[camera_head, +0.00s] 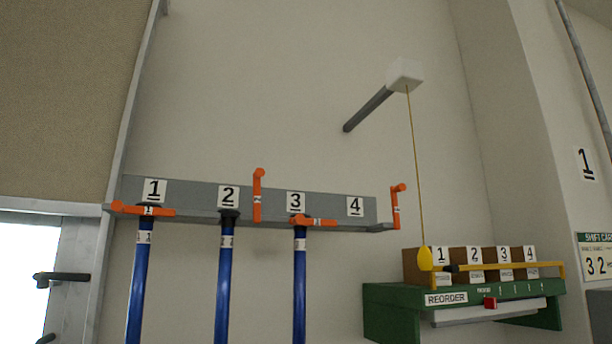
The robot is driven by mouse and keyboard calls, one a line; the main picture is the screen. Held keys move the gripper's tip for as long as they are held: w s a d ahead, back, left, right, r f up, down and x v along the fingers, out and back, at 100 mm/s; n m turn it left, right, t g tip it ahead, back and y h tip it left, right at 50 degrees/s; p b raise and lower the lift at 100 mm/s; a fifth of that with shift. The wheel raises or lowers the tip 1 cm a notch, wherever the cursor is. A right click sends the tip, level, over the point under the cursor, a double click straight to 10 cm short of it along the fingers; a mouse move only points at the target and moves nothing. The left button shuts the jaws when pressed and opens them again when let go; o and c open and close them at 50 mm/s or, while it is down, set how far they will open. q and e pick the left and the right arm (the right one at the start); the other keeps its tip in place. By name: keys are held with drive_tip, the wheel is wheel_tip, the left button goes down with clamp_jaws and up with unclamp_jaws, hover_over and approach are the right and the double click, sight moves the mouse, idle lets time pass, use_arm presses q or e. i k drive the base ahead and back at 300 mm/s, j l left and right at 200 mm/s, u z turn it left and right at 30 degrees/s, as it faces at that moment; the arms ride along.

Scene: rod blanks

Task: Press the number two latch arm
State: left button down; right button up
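A grey rack rail (325,202) on the wall carries number plates 1 to 4. The number two latch arm (257,195) is orange and stands upright, right of plate 2 (228,197). A blue rod (225,285) hangs below plate 2. The number one latch arm (160,212) and number three latch arm (325,222) lie across the tops of their blue rods. The number four latch arm (396,208) stands upright at the rail's right end, with no rod seen below plate 4 (355,206). Neither gripper is in view.
A yellow pull knob (425,259) hangs on a cord from a white box (404,74) on a wall bracket. At right, a green REORDER shelf (392,295) holds several numbered brown boxes behind a yellow bar (545,266). A door handle (62,276) is at left.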

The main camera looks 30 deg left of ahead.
sight(259, 172)
drive_tip(key=i+l, duration=0.15)
drive_tip(key=l, duration=0.2)
drive_tip(key=i+l, duration=0.15)
drive_tip(key=l, duration=0.25)
drive_tip(key=i+l, duration=0.15)
drive_tip(key=l, duration=0.2)
drive_tip(key=i+l, duration=0.15)
drive_tip(key=l, duration=0.25)
drive_tip(key=u, duration=1.8)
